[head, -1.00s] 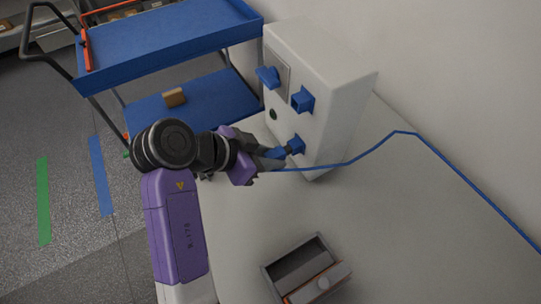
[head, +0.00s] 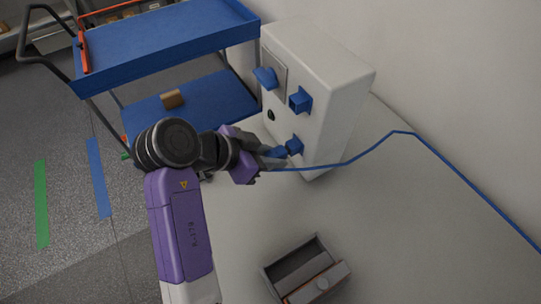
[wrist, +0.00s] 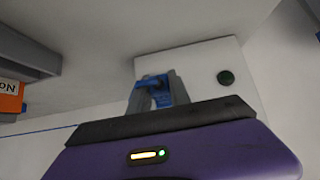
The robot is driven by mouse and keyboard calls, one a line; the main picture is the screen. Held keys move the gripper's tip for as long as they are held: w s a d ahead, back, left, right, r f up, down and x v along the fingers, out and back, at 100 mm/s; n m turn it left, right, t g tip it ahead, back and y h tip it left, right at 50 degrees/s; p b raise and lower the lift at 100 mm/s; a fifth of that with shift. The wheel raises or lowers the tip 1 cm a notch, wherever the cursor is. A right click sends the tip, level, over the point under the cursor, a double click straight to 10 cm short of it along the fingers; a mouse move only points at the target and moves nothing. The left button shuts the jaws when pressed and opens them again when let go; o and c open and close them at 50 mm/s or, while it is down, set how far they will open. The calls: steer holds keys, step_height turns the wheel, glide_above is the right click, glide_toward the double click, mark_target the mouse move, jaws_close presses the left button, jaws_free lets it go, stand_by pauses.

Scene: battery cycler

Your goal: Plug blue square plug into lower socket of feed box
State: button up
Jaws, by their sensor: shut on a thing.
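The feed box (head: 325,100) is a pale upright box on the table, with blue square socket housings on its front. The lower socket (head: 295,146) is near the bottom of that face; it also shows in the wrist view (wrist: 150,79). My gripper (head: 273,155) is shut on the blue square plug (head: 279,152) right in front of the lower socket. In the wrist view the plug (wrist: 162,97) sits between the two grey fingers, in line with the socket. Whether it touches or has entered the socket I cannot tell, as the fingers hide the contact.
A blue cable (head: 345,163) runs from near my gripper across the table to the right. A grey tray (head: 298,262) lies in front. A blue cart (head: 165,45) stands behind left.

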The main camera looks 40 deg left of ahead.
steer(key=shift+w+d, duration=0.15)
steer(key=shift+w, duration=0.15)
stand_by(0.4)
steer(key=o, duration=1.1)
steer(key=shift+c, duration=0.2)
steer(key=shift+b+v, duration=0.6)
steer(key=shift+v, duration=3.3)
